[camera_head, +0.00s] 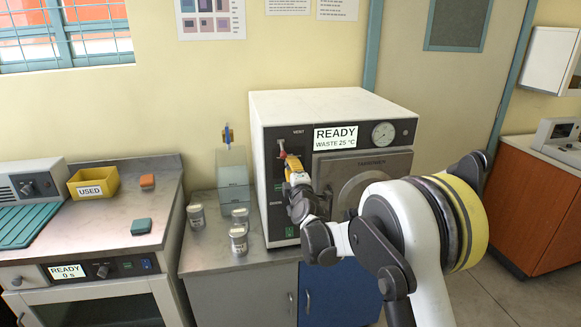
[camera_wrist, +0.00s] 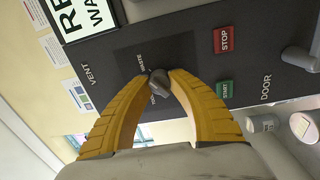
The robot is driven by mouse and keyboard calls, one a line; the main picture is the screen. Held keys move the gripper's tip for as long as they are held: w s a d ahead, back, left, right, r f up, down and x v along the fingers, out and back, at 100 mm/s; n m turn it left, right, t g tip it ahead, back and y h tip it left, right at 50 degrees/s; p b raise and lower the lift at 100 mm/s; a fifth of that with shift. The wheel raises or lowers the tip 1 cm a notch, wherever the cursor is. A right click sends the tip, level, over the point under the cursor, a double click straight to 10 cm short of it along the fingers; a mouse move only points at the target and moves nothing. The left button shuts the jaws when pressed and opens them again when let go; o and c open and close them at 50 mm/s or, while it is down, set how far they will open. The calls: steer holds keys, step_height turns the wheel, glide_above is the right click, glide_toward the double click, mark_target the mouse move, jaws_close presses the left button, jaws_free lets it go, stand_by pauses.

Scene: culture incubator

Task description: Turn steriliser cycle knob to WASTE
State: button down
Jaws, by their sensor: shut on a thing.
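The steriliser (camera_head: 330,100) is a white box with a dark control panel on its left front. Its display (camera_head: 335,137) reads "READY" and "WASTE 25 °C". The grey cycle knob (camera_wrist: 158,84) shows in the wrist view, with a "WASTE" label just above it and another label partly hidden by the fingers. My gripper (camera_wrist: 162,79) has its yellow fingertips shut on the knob, one on each side. In the head view my gripper (camera_head: 290,163) is at the panel and hides the knob.
A red STOP button (camera_wrist: 227,40) and green START button (camera_wrist: 225,89) are beside the knob. The steriliser door (camera_head: 362,178) is shut.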

stand_by(0.3)
steer(key=c, duration=1.1)
jaws_free()
steer(key=shift+c, duration=0.2)
steer(key=v, duration=1.2)
steer(key=shift+r, duration=0.1)
